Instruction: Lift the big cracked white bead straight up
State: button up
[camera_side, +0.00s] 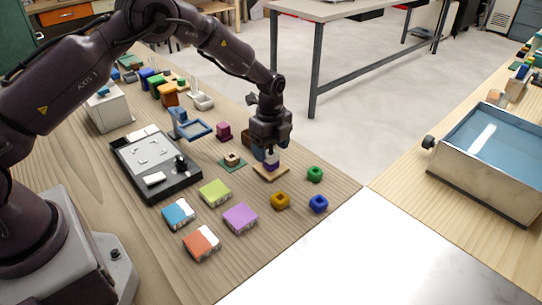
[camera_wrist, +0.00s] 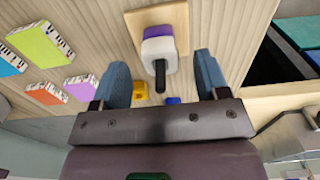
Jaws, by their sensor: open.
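The white bead (camera_wrist: 159,49) sits on a short upright rod with a dark tip (camera_wrist: 160,76), directly above a purple bead (camera_wrist: 159,31). Both are over a square wooden base (camera_wrist: 179,13). The crack is too small to make out. In the side view the purple bead (camera_side: 271,166) and base (camera_side: 270,174) show below my gripper, and the white bead is mostly hidden by the fingers. My gripper (camera_wrist: 161,62) is open, its two blue fingers on either side of the rod, with a visible gap between each finger and the white bead.
Green (camera_side: 315,174), yellow (camera_side: 280,200) and blue (camera_side: 319,203) beads lie right of the base. Coloured blocks (camera_side: 240,218) and a dark tray (camera_side: 153,163) lie nearby.

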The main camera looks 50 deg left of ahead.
jog(key=shift+f, duration=0.65)
jog(key=c, duration=1)
notch_tip(320, 180, up, 10)
jog(key=shift+r, duration=0.1)
